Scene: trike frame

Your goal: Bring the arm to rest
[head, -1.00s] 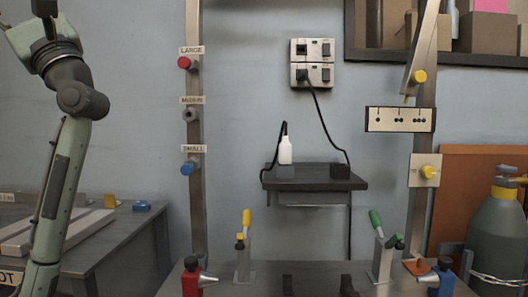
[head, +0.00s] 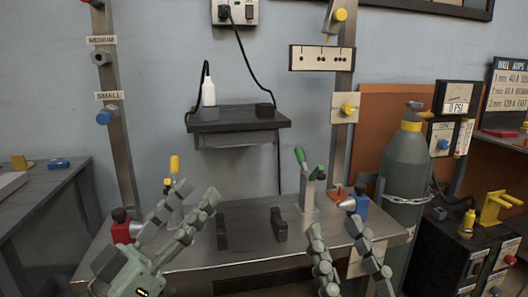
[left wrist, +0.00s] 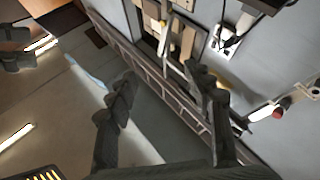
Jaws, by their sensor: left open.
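My left gripper (head: 197,192) is in the lower left of the head view, in front of the metal workbench (head: 250,236). Its two fingers are spread and nothing is between them. Its fingers also show apart and empty in the left wrist view (left wrist: 158,76), with wall and a shelf of boxes beyond. My right gripper (head: 333,226) is at the bottom of the head view, right of centre, fingers pointing up. Its fingers are apart and I see nothing between them. The rest of the right arm is out of view.
Two dark blocks, left (head: 222,232) and right (head: 278,225), stand mid-bench. A gas cylinder (head: 406,165) stands right. A grey side table (head: 55,190) is left.

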